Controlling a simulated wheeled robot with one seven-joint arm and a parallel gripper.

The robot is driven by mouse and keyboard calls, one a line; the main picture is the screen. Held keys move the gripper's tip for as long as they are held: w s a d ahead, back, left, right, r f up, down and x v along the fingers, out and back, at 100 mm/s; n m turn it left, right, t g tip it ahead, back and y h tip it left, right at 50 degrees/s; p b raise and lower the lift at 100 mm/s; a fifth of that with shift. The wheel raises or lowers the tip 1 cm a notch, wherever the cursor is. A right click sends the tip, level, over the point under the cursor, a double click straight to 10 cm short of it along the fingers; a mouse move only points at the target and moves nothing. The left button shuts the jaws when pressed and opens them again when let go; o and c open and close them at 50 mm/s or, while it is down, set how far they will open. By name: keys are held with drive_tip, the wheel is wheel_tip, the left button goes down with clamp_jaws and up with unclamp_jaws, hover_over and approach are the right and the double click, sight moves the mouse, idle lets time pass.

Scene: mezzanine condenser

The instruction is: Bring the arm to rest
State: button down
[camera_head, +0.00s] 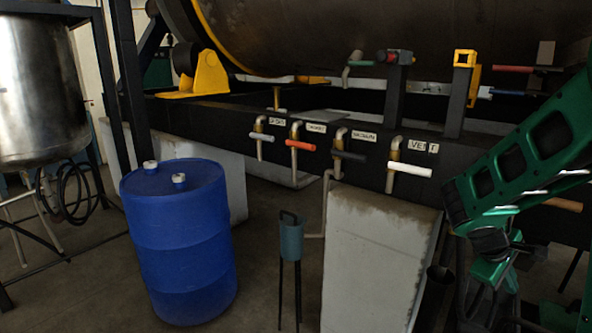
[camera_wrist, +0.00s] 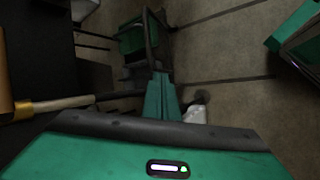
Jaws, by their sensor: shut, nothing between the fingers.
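My arm (camera_head: 525,150), green with black panels, is folded at the right edge of the head view, in front of the black beam. Its lower joints hang beside the grey concrete block, and I cannot clearly make out the fingers there. In the wrist view my gripper (camera_wrist: 161,78) shows as two narrow green fingers side by side, shut and empty. The green wrist housing with a lit white and green light fills the bottom of that view. The fingers point over the floor and touch nothing that I can see.
Valves with levers line the black beam, including a white lever (camera_head: 409,169) and a brown handle (camera_head: 563,204) close to my arm. A concrete block (camera_head: 375,265), a small funnel stand (camera_head: 291,238) and a blue drum (camera_head: 180,240) stand leftward. Bare floor (camera_wrist: 235,65) lies right in the wrist view.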

drive_tip(key=s+a+r+m+y, duration=0.1)
drive_tip(key=s+a+m+y, duration=0.1)
drive_tip(key=s, duration=0.5)
drive_tip(key=s+a+r+m+g+y, duration=0.1)
drive_tip(key=s+a+r+m+y, duration=0.1)
drive_tip(key=s+m, duration=0.4)
drive_tip(key=s+a+r+m+y, duration=0.1)
drive_tip(key=s+a+m+y, duration=0.2)
drive_tip(key=s+a, duration=0.3)
drive_tip(key=s+m, duration=0.1)
drive_tip(key=s, duration=0.2)
drive_tip(key=shift+r+y, duration=0.15)
drive_tip(key=shift+y, duration=0.25)
